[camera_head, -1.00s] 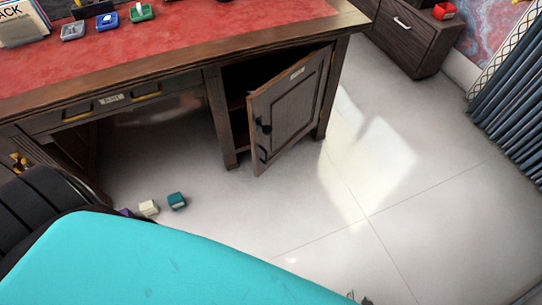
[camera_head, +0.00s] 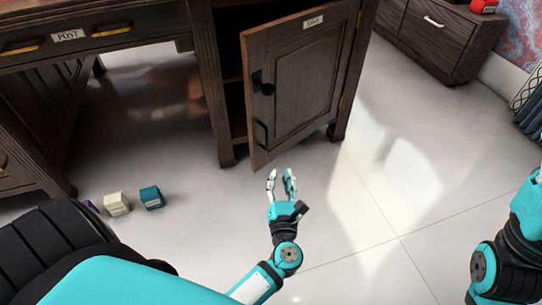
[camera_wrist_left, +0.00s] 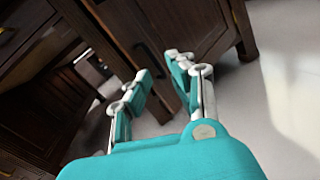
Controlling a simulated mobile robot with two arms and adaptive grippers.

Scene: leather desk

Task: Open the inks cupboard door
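The cupboard door (camera_head: 300,75) is dark panelled wood with a small label plate near its top, too small to read surely. It stands ajar, swung out from the desk on its right-hand hinges, with a dark gap on its left. My left gripper (camera_head: 281,176) is open and empty, just below the door's lower edge in the head view. In the left wrist view its fingers (camera_wrist_left: 161,75) are spread, with the door behind them. My right gripper is out of view.
The desk (camera_head: 205,80) has a drawer labelled POST (camera_head: 68,35) at left. A white block (camera_head: 117,203) and a teal block (camera_head: 152,197) lie on the floor. A dark cabinet (camera_head: 440,35) stands at back right. The floor right of the door is clear.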

